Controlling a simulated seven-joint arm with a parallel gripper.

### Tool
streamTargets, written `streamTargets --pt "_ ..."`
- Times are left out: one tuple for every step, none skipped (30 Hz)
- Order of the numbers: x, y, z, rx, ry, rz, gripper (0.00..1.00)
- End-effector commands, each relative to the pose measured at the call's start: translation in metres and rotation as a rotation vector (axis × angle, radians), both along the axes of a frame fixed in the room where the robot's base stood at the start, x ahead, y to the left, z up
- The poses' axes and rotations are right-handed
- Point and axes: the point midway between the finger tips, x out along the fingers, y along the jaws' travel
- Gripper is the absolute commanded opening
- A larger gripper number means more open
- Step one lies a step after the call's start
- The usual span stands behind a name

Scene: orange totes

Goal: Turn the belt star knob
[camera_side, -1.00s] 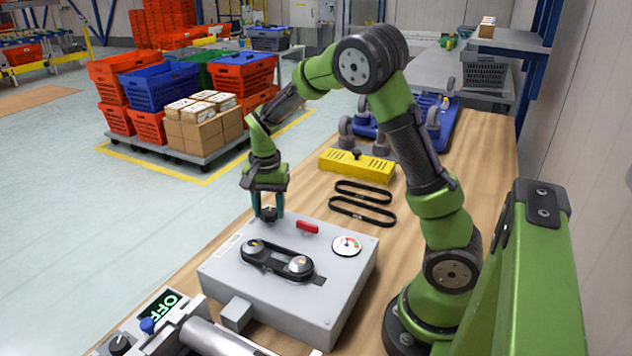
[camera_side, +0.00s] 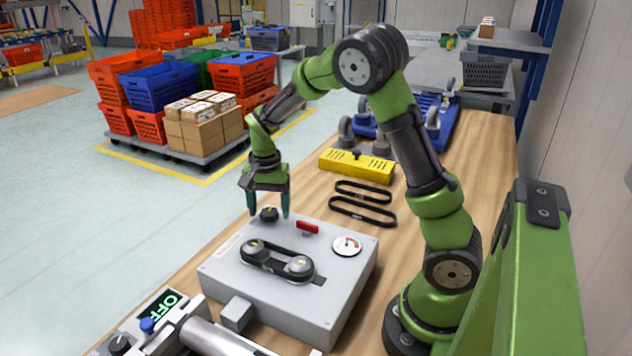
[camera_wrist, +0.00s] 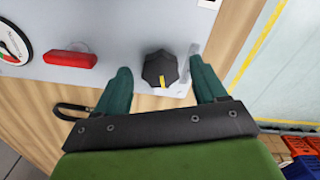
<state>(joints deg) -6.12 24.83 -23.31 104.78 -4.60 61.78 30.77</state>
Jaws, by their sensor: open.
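The star knob (camera_side: 269,214) is a dark lobed knob on the far edge of the grey belt box (camera_side: 225,262). In the wrist view the knob (camera_wrist: 160,69) shows a yellow mark pointing toward the gripper side. My gripper (camera_side: 268,208) is open, its two teal fingertips apart, just above and around the knob's two sides without visible contact. In the wrist view my gripper (camera_wrist: 160,75) has one finger on each side of the knob, with gaps. A black belt (camera_side: 277,262) runs over two pulleys on the box.
A red handle (camera_side: 307,227) and a round gauge (camera_side: 347,245) sit on the box right of the knob. Two loose black belts (camera_side: 362,208) and a yellow box (camera_side: 357,166) lie on the wooden table. An OFF display (camera_side: 160,309) stands at the front left.

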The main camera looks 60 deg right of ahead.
Motion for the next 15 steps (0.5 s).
streamTargets --pt "0.000 0.000 0.000 0.000 0.000 0.000 0.71" --pt "0.000 0.000 0.001 0.000 0.000 0.000 0.71" --pt "0.000 0.000 0.003 -0.001 -0.001 0.001 0.71" --pt "0.000 0.000 0.005 -0.001 -0.001 0.001 0.71" --pt "0.001 0.000 0.008 -0.001 -0.003 0.002 0.71" --pt "0.001 0.000 0.012 0.000 -0.003 0.002 0.71" --pt "0.001 0.000 0.017 0.000 -0.003 0.002 0.71" --pt "0.001 0.000 0.022 -0.001 -0.004 0.002 0.71" --pt "0.001 0.000 0.030 -0.001 -0.007 0.002 0.71" --pt "0.001 0.000 0.037 0.000 -0.006 0.002 0.71" --pt "0.001 0.000 0.044 -0.001 -0.006 0.002 0.71" --pt "0.001 0.000 0.054 0.000 -0.008 0.001 0.71" --pt "0.001 0.000 0.062 -0.001 -0.007 0.000 0.71" --pt "0.001 0.000 0.069 0.000 -0.008 0.000 0.71" --pt "0.001 0.000 0.079 -0.001 -0.007 0.000 0.71"
